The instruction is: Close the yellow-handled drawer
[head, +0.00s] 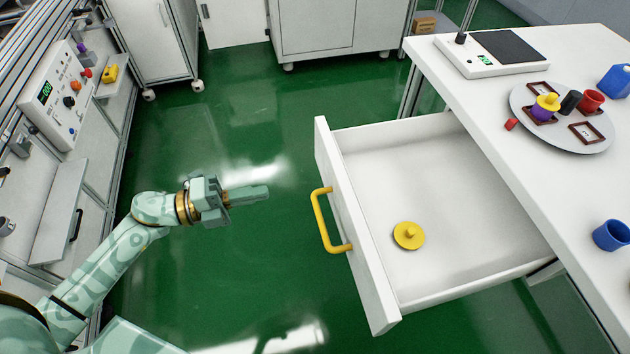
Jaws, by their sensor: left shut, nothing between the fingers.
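The white drawer (358,242) with the yellow handle (321,220) stands pulled out from under the white table at the right. A yellow round lid with a knob (408,236) lies inside on its floor. My left gripper (266,192) is shut and empty. It is to the left of the handle, apart from it, with its fingers pointing right toward the drawer front. My right gripper is not in view.
On the table (578,246) are a scale (500,52), a round grey tray (563,140) with small items, and blue cups (611,235). A control panel (62,95) lines the left side. Green floor is open between.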

